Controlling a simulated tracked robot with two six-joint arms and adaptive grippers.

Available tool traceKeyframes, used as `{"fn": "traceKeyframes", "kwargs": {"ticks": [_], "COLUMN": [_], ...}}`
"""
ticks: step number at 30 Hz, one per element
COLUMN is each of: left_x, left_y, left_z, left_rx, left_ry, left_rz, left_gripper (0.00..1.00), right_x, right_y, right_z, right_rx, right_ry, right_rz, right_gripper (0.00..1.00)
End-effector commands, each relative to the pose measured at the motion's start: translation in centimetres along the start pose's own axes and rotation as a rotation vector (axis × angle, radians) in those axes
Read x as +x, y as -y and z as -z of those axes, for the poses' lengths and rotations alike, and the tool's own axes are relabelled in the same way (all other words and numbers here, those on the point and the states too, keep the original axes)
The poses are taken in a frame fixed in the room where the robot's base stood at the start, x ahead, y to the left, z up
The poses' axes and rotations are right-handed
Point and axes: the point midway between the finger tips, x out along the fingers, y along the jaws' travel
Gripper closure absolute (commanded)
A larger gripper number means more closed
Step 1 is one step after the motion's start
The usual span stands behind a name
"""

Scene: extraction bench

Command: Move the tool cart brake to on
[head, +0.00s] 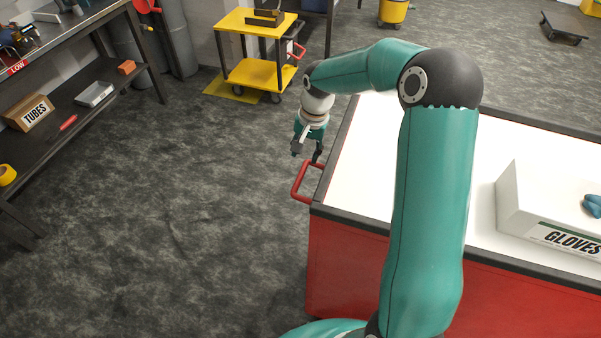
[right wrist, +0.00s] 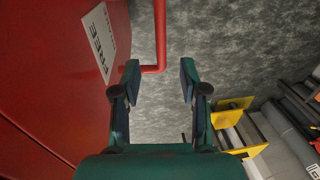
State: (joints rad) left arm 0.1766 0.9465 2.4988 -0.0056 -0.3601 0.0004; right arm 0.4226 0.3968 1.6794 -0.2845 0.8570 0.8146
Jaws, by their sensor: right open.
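The red cart (head: 345,265) with a white top and dark rim stands at the right in the head view; I take it as the tool cart. A red bar handle (head: 303,182) sticks out from its left end. My right gripper (head: 307,155) is open, pointing down just above and beside this bar. In the right wrist view, the red bar (right wrist: 160,35) shows between the lines of the open fingers (right wrist: 160,80), its bent end close to the left fingertip; contact cannot be told. A white label (right wrist: 101,42) reading FREE is on the red side. My left gripper is not in view.
A white GLOVES box (head: 545,205) stands on the cart top. A yellow trolley (head: 260,72) stands behind on the floor. A dark shelf bench (head: 75,110) with a TUBES box (head: 30,108) is at the left. The grey floor (head: 190,210) between is clear.

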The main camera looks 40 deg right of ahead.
Motion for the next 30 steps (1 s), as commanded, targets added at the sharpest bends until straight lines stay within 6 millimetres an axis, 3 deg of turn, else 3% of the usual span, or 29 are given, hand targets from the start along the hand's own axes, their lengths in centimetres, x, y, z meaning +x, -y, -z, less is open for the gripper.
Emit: {"fn": "traceKeyframes", "kwargs": {"ticks": [6, 12, 18, 27, 30], "left_x": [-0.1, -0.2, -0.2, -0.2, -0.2], "left_y": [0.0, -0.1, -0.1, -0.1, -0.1], "left_z": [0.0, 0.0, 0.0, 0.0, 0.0], "left_rx": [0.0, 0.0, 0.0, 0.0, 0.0], "left_ry": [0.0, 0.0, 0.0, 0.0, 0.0], "left_rz": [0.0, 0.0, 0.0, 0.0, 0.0], "left_gripper": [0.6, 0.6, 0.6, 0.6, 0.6], "right_x": [4.9, 8.0, 9.3, 9.5, 9.5], "right_y": [-0.1, -0.1, -0.1, -0.1, -0.1], "right_z": [-0.1, -0.1, 0.0, 0.0, 0.0], "right_rx": [0.001, 0.002, 0.001, 0.001, 0.001], "right_ry": [0.004, 0.003, 0.001, 0.0, 0.0], "right_rz": [-0.003, -0.002, 0.0, 0.001, 0.001], "right_gripper": [0.57, 0.57, 0.57, 0.57, 0.73]}}
